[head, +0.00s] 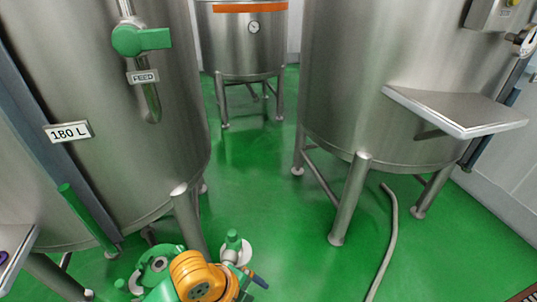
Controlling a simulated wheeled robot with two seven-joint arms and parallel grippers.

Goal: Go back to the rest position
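Neither gripper can be made out in the head view. Green, orange and white jointed parts of my own body show at the bottom edge, left of centre, low in front of the tanks. A small dark blue tip sticks out beside the orange part, and I cannot tell what it belongs to. No object is seen held.
A large steel tank (90,130) marked 180 L stands close on the left, with a green-handled FEED valve (140,40). Another tank (370,90) with a steel shelf (455,108) stands right. A third tank (243,50) stands behind. A hose (390,235) lies on the green floor (265,180).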

